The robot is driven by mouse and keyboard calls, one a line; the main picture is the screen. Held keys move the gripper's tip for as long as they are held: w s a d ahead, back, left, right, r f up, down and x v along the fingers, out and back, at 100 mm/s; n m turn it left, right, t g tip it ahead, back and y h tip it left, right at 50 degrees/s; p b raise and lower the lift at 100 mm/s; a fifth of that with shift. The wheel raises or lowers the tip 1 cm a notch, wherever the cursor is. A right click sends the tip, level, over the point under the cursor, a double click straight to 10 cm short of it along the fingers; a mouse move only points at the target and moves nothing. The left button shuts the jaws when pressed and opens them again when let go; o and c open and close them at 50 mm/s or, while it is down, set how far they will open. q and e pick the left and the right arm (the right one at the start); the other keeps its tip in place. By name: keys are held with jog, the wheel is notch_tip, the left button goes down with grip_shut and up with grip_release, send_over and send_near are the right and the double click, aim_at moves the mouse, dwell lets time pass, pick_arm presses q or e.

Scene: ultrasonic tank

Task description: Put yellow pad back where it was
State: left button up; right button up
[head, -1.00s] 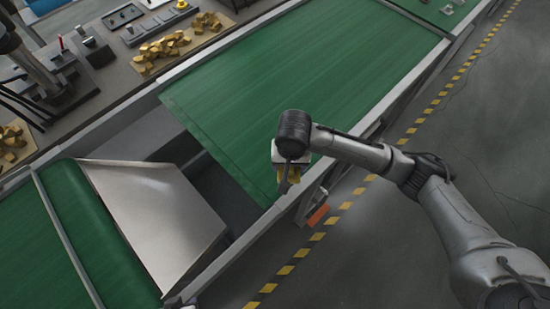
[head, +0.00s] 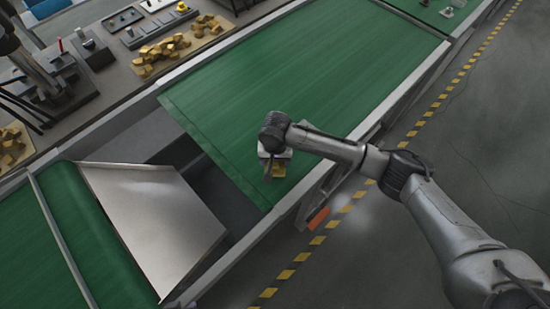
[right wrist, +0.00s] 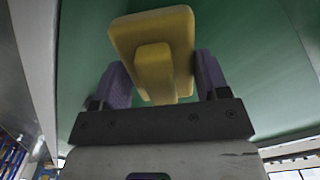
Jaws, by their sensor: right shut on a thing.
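A yellow pad (right wrist: 152,35) with a block-like grip is held between the two fingers of my right gripper (right wrist: 162,76) in the right wrist view. The fingers are shut on its narrower grip, and its wider plate shows beyond them. In the head view, my right gripper (head: 274,172) is over the near edge of the green conveyor belt (head: 310,80). The yellow pad (head: 281,168) shows there only as a small patch, mostly hidden by the gripper and wrist. I cannot tell how high it is above the belt. My left gripper is not in view.
A metal chute (head: 150,220) slopes beside a second green belt (head: 40,250) at lower left. A workbench at top left bears piles of golden pieces (head: 178,50) and a tray (head: 122,18). The main belt is largely clear. A yellow-black floor stripe (head: 330,225) runs alongside.

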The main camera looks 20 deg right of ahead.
jog(key=shift+f, duration=0.15)
jog(key=o, duration=0.9)
jog(key=shift+f, duration=0.1)
notch_tip(320, 180, up, 12)
jog(key=shift+p, duration=0.45)
